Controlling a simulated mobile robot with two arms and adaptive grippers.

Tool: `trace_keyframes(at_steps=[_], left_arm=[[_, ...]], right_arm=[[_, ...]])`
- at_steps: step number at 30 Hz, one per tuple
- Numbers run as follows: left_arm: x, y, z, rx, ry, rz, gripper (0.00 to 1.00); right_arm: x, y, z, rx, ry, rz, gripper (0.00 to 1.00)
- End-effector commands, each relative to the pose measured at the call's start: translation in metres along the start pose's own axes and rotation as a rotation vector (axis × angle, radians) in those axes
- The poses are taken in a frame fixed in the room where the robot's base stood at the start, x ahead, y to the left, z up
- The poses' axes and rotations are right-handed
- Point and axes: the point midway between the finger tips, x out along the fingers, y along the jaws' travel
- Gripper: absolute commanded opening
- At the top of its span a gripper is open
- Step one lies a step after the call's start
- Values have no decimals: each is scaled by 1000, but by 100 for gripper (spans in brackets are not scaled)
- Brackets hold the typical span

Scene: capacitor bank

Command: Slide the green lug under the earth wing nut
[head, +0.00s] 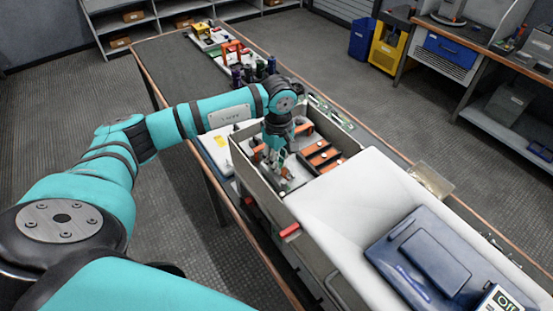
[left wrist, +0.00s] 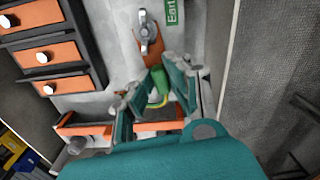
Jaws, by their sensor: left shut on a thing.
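In the left wrist view the earth wing nut (left wrist: 147,38) is grey metal and sits on a copper-coloured bar (left wrist: 155,56) beside the green Earth label (left wrist: 172,11). My left gripper (left wrist: 156,88) is shut on the green lug (left wrist: 157,76), whose yellow-green lead (left wrist: 160,101) bends back between the fingers. The lug's front end is at the near end of the bar, short of the wing nut; whether it touches the bar I cannot tell. In the head view my left gripper (head: 277,152) reaches down into the open cabinet, and the lug is too small to make out. My right gripper is not in view.
Orange capacitor blocks (left wrist: 52,52) with white knobs stand left of the bar. An orange bar (left wrist: 88,127) lies near the fingers. The cabinet's pale wall (head: 262,178) rises close around the gripper. A blue case (head: 440,262) lies on the white surface at right.

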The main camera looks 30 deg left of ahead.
Motion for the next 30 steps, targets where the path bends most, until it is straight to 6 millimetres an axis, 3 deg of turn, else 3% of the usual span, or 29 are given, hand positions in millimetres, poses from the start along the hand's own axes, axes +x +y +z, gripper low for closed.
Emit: trace_keyframes(at_steps=[30], left_arm=[[0, 0, 14, 3, -3, 0, 0]], right_arm=[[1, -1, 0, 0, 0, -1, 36]])
